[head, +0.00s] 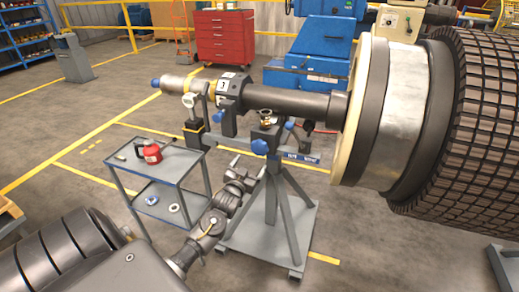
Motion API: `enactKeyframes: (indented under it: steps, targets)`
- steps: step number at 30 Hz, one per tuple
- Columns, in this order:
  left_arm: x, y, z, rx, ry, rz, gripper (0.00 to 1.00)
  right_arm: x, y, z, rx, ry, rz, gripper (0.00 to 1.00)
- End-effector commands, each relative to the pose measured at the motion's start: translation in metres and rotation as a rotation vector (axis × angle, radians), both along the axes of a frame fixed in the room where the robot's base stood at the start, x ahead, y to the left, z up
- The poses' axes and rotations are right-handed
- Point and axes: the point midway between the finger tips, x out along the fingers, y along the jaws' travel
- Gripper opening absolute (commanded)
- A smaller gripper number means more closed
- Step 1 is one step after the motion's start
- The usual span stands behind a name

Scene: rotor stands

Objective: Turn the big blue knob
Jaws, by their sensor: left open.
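The big blue knob (259,147) sits on the front of the grey rotor stand (271,205), below the dark shaft. My left arm comes in from the lower left. My left gripper (243,168) is just below and to the left of the big blue knob and appears apart from it. Its jaws are small and dark here, open with nothing seen between them. Smaller blue knobs show on the stand's upper part, one at the left (219,116) and one at the right (289,125). My right gripper is out of view.
The large rotor (400,110) fills the right side, its shaft (290,102) lying over the stand. A red tool cabinet (223,38) is behind. Open floor lies left of the cart.

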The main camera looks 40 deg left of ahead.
Motion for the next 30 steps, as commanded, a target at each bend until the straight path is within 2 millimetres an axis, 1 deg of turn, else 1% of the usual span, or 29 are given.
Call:
enactKeyframes:
  steps: [2, 5, 8, 11, 15, 19, 22, 24, 27, 30]
  targets:
    - [0.001, 0.001, 0.005, 0.002, -0.008, 0.001, 0.86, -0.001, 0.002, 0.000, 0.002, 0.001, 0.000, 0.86]
    - [0.003, 0.001, 0.004, 0.002, -0.009, 0.000, 0.86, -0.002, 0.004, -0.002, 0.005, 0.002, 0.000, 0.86]
    - [0.011, 0.004, 0.001, 0.002, -0.010, 0.000, 0.86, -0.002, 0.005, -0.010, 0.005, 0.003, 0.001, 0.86]
    - [0.026, 0.009, -0.001, 0.003, -0.009, -0.001, 0.86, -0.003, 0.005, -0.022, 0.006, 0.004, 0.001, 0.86]
    - [0.051, 0.018, -0.002, 0.004, -0.011, 0.000, 0.86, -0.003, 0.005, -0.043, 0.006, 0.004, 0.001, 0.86]
    - [0.073, 0.026, -0.003, 0.002, -0.009, 0.000, 0.86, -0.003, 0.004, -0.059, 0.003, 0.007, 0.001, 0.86]
    - [0.086, 0.031, -0.002, 0.002, -0.008, 0.001, 0.86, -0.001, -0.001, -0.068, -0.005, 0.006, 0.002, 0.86]
    - [0.093, 0.033, -0.001, 0.003, -0.008, 0.000, 0.86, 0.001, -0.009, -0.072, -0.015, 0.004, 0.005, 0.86]
    - [0.099, 0.035, 0.001, 0.001, -0.006, 0.001, 0.86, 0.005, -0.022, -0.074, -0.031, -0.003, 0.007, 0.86]
    - [0.102, 0.036, 0.002, 0.001, -0.006, 0.000, 0.86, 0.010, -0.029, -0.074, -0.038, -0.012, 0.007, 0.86]
